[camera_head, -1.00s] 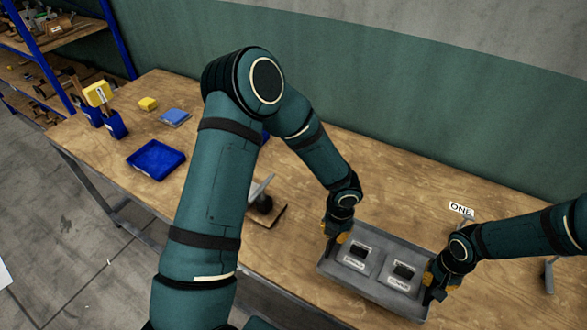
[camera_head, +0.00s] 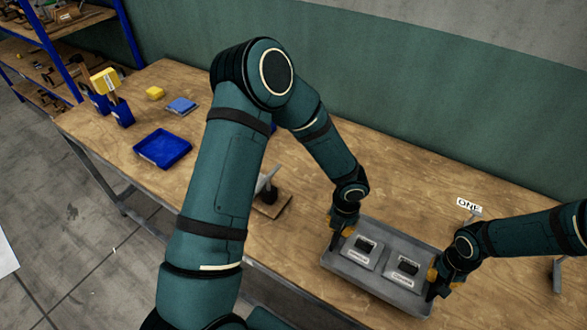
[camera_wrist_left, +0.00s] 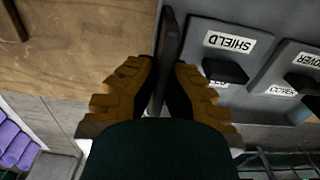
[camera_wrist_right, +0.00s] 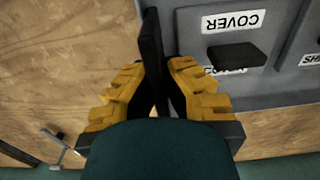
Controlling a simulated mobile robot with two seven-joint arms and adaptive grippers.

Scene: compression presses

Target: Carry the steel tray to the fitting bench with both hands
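The grey steel tray (camera_head: 375,284) is over the wooden bench at the lower right of the head view. It holds two raised grey blocks with dark tops, labelled SHIELD (camera_wrist_left: 230,41) and COVER (camera_wrist_right: 233,21). My left gripper (camera_head: 340,232) is at the tray's left end; in the left wrist view its yellow-padded fingers (camera_wrist_left: 165,85) are closed on both sides of an upright end plate. My right gripper (camera_head: 440,283) is at the right end; its fingers (camera_wrist_right: 158,85) likewise clasp an end plate. Whether the tray touches the bench cannot be told.
A ONE sign (camera_head: 469,206) stands behind the tray. A shelf (camera_head: 65,40) is at upper left.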

